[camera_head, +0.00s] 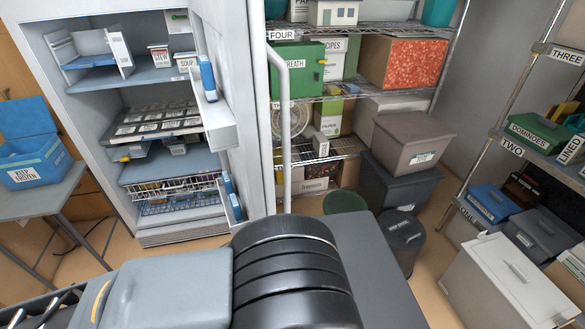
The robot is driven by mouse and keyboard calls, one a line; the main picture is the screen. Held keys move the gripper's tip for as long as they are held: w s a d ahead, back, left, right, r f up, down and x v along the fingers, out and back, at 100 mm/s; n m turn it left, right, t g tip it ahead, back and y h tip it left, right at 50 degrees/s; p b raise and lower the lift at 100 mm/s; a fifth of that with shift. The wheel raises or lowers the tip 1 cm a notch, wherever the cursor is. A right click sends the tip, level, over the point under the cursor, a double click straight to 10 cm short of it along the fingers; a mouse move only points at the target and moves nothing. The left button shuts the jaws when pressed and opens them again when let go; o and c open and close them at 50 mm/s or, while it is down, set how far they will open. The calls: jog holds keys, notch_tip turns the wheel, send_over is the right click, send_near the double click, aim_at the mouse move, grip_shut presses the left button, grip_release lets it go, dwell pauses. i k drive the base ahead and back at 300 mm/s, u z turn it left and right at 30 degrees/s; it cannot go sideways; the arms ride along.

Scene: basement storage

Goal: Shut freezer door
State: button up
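The white upright freezer (95,165) stands at the left with its door (232,60) wide open, swung out to the right. The door's inner side, with racks holding blue items, faces left, and its long vertical handle (285,135) is on the far side, facing right. Inside the freezer are shelves with tubs, dark trays and wire baskets. Large grey and black links of my arm cross the bottom of the picture, below and in front of the door. I cannot make out my gripper in this view.
A small table (42,190) with an open blue cooler (32,155) stands left of the freezer. Wire shelving (340,150) with boxes is right of the door, with bins on the floor before it. Another shelf and a white bin (500,280) are at the right.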

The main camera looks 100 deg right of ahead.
aim_at(232, 34)
jog(key=k, duration=1.6)
jog(key=z, duration=2.2)
jog(key=i, duration=0.2)
jog(key=u, duration=0.95)
